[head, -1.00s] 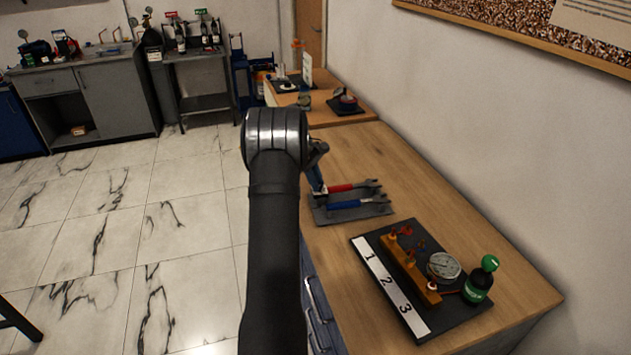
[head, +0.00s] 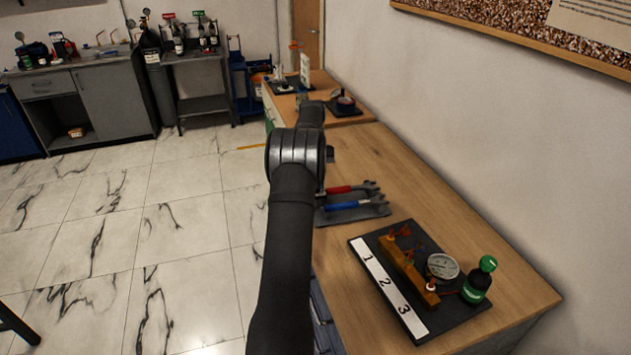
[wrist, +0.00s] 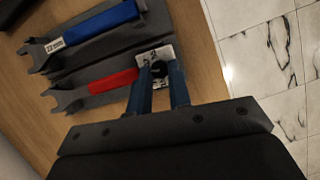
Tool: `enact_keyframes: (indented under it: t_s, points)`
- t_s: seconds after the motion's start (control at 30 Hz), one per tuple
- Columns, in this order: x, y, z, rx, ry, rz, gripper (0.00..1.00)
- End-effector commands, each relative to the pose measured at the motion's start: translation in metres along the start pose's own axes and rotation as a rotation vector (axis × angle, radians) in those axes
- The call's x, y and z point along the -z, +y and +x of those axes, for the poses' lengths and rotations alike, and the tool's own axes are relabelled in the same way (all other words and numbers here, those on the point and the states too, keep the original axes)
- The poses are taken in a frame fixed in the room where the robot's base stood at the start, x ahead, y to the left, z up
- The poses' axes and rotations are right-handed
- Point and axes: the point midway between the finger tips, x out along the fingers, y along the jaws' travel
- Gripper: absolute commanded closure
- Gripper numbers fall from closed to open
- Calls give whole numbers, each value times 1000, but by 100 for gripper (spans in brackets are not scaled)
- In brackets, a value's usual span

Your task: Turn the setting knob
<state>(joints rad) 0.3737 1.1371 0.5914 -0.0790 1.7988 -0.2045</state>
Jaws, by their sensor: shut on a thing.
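In the head view my arm hides the fingers. The gauge rig stands on a dark board (head: 463,318) marked 1, 2, 3. It has a brass-coloured block (head: 404,262) with small orange-red fittings and a round gauge (head: 442,267). I cannot make out which part is the setting knob.
A red-handled wrench (head: 340,189) and a blue-handled wrench (head: 343,206) lie on a dark tray (head: 375,212) near my gripper. A green-capped bottle (head: 477,283) stands at the rig's right. The wooden bench (head: 425,190) is clear between tray and wall.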

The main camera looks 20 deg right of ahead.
Motion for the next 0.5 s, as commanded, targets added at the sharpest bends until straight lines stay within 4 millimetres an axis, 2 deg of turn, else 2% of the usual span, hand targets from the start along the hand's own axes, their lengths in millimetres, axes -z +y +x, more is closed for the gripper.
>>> enact_keyframes:
  t_s: [0.2,0.5]
  points:
    - [0,2,0,70,1,168,100]
    - [-1,4,0,137,1,330,100]
